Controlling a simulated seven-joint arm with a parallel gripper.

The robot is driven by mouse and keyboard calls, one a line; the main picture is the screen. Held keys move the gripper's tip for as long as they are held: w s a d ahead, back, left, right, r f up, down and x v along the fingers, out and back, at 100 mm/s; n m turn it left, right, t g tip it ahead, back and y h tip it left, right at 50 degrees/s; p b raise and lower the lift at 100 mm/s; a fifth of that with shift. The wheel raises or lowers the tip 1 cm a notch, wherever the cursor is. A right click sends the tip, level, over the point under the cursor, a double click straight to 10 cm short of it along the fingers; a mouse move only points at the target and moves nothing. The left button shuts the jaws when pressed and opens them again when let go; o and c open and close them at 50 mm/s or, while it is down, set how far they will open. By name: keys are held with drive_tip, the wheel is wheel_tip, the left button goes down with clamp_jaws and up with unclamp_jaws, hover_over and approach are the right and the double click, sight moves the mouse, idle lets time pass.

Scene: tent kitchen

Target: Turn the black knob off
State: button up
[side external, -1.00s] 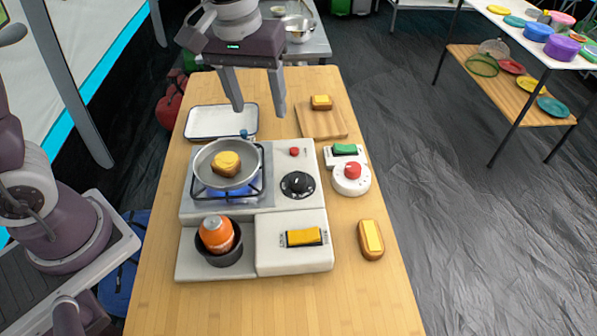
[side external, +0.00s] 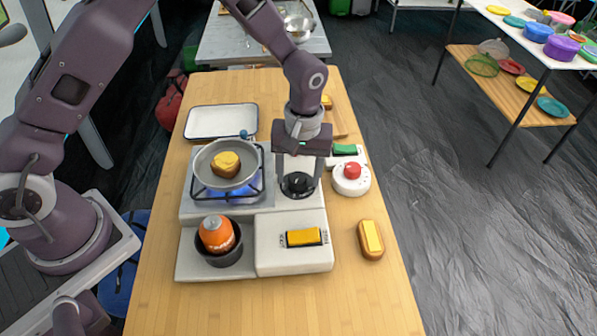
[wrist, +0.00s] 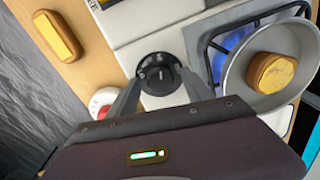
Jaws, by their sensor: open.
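The black knob (side external: 297,184) is a round dial on the white top of the stove (side external: 200,204), right of the burner. It also shows in the wrist view (wrist: 158,73), with pale markings around it. My gripper (side external: 298,183) points down over the knob with its fingers open, one on each side of it. In the wrist view the fingertips (wrist: 158,90) reach the near sides of the knob; I cannot tell if they touch it. A blue flame (side external: 252,188) burns under the pan (side external: 204,170), which holds a piece of bread with cheese (side external: 226,165).
An orange canister (side external: 216,233) sits in a dark holder left of a yellow switch (side external: 303,237). A white timer with a red knob (side external: 352,171) and a green switch (side external: 345,150) stand close on the right. A white tray (side external: 190,126) lies behind the pan.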

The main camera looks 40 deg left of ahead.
clamp_jaws()
drive_tip(key=shift+m, duration=0.3)
drive_tip(key=m, duration=1.3)
drive_tip(key=shift+t, duration=0.4)
drive_tip(key=shift+a+m, duration=0.1)
drive_tip(key=shift+m, duration=0.2)
unclamp_jaws()
